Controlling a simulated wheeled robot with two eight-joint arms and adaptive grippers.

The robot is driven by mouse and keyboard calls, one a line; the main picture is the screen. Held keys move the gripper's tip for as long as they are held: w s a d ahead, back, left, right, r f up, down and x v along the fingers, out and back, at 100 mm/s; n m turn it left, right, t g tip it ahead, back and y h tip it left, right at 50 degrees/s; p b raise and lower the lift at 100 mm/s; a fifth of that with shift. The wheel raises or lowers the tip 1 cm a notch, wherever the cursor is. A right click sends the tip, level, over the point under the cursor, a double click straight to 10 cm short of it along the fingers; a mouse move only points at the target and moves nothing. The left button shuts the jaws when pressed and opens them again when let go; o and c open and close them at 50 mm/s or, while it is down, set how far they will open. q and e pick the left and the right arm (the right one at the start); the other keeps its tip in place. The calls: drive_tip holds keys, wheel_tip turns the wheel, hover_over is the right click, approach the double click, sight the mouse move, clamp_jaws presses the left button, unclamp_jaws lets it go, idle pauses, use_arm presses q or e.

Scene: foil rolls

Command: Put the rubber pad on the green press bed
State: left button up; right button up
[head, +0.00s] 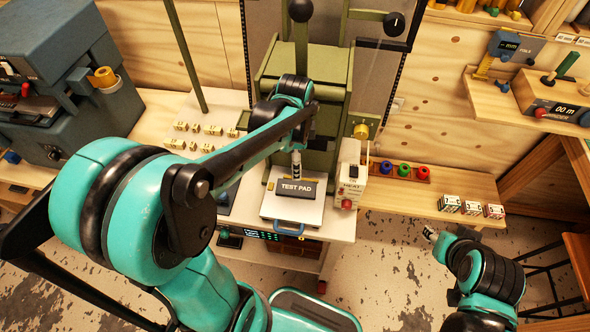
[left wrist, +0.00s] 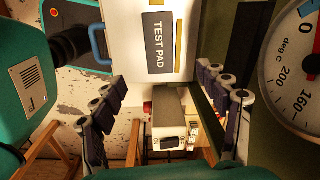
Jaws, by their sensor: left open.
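The dark rubber pad (head: 297,188), labelled TEST PAD, lies flat on a pale plate (head: 284,209) with a blue handle, at the front of the green press (head: 277,70). In the left wrist view the pad (left wrist: 158,42) lies on the same plate (left wrist: 122,50). My left gripper (head: 296,165) is at the pad's far side in the head view. In the left wrist view my left gripper (left wrist: 165,88) is open, its fingers spread and empty, with the pad beyond the tips. My right gripper (head: 430,233) is low at the right, away from the pad, its fingers unclear.
A white control box (head: 350,172) stands right of the plate. Small labelled blocks (head: 206,129) lie on the table to the left. A rack of coloured knobs (head: 403,170) and several small boxes (head: 472,207) sit on the right bench. A large dial (left wrist: 297,80) fills the wrist view's right side.

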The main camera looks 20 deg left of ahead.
use_arm(q)
drive_tip(key=s+d+r+n+t, duration=0.2)
drive_tip(key=s+n+t, duration=0.1)
drive_tip(key=n, duration=0.3)
drive_tip(key=s+d+r+n+t, duration=0.1)
drive_tip(key=s+r+n+t, duration=0.2)
drive_tip(key=s+n, duration=0.3)
drive_tip(key=shift+s+d+r+n+t, duration=0.2)
drive_tip(key=shift+d+r+n+t, duration=0.05)
drive_tip(key=shift+d+n+t, duration=0.15)
wheel_tip(320, 180, down, 4)
drive_tip(key=b, duration=0.4)
